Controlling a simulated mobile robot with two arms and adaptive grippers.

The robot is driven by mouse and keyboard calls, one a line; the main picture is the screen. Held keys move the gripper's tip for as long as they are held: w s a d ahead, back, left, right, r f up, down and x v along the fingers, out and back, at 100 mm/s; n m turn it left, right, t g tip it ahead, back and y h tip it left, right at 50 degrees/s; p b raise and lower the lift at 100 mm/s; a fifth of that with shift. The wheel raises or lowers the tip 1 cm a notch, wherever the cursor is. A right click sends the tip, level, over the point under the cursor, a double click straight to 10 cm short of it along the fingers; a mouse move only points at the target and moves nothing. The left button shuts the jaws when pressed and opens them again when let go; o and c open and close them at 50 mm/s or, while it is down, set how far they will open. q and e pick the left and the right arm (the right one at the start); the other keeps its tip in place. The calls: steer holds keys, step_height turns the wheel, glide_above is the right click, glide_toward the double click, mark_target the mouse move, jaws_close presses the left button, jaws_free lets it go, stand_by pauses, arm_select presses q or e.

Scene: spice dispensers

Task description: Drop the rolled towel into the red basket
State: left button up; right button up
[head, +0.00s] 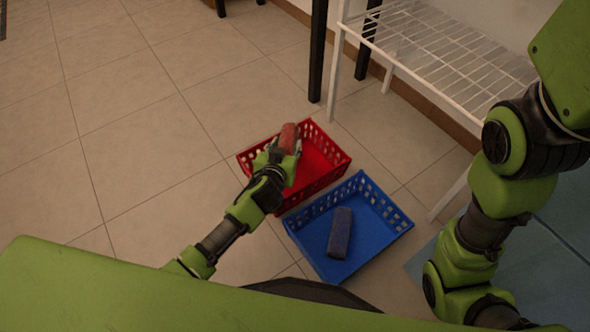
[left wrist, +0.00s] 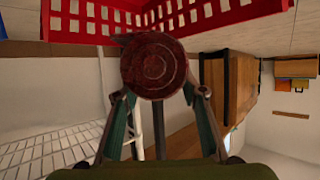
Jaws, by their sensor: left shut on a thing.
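The rolled towel (head: 288,138) is reddish and held in my left gripper (head: 282,153), over the left part of the red basket (head: 328,151). In the left wrist view, the towel's round spiral end (left wrist: 154,66) sits between the two fingers of the left gripper (left wrist: 158,100), which are shut on it. The red basket's perforated wall (left wrist: 215,14) shows right by the towel in that view. I cannot tell the towel's exact height over the basket floor. The right arm shows at the right of the head view, but its gripper is not in view.
A blue basket (head: 375,238) stands against the near right side of the red basket, with a dark rolled towel (head: 340,232) in it. A white wire rack (head: 450,55) stands at the back right. The tiled floor (head: 110,110) at left is clear.

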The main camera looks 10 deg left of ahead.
arm_select(q)
steer(key=shift+r, duration=0.1)
steer(key=o, duration=1.3)
steer(key=shift+s, duration=0.1)
steer(key=v, duration=1.1)
steer(key=shift+s+r, duration=0.15)
steer(key=shift+s, duration=0.2)
